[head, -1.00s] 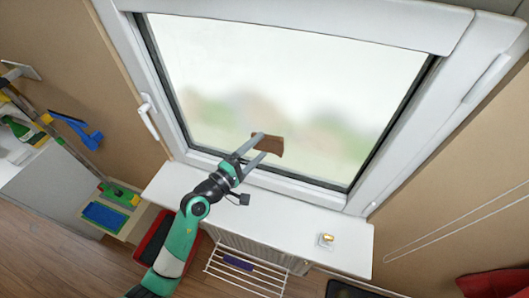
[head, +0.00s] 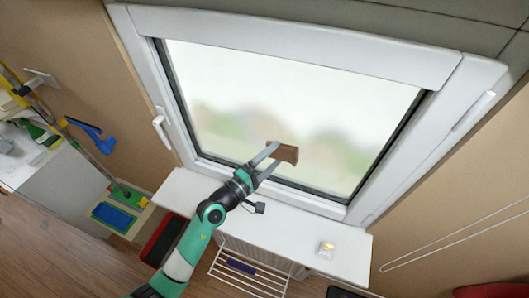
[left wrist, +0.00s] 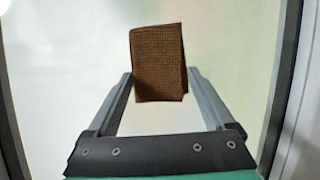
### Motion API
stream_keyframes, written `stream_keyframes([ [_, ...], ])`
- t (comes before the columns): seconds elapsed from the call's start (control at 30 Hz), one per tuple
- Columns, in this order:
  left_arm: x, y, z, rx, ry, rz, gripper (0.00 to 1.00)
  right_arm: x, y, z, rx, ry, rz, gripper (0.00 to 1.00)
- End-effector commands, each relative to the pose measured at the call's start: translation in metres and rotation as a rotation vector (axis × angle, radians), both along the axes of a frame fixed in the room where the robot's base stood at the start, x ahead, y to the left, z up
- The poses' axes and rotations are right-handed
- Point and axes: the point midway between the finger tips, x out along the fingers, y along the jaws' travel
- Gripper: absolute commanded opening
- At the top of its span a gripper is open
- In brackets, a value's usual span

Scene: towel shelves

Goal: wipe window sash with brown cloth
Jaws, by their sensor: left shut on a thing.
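My left gripper (head: 269,160) is shut on a brown cloth (head: 284,153) and holds it in front of the lower part of the window glass (head: 330,110). In the left wrist view the cloth (left wrist: 159,62) is a folded, textured rectangle between the two finger tips. The white window sash (head: 305,199) frames the glass, and its lower rail passes behind my gripper. I cannot tell whether the cloth touches the glass. My right gripper is not in view.
A window handle (head: 160,130) sticks out at left. A white wire rack (head: 245,268) hangs below. Cleaning tools, including a blue squeegee (head: 92,134), stand at left.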

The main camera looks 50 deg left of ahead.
Motion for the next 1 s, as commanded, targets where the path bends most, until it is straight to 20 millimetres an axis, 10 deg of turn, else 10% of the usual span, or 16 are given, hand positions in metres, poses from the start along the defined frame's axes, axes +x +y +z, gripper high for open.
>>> stream_keyframes([
  [1.0, 0.024, -0.051, 0.001, 0.001, 0.005, -0.002, 0.35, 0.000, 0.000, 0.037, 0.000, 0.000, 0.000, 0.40],
])
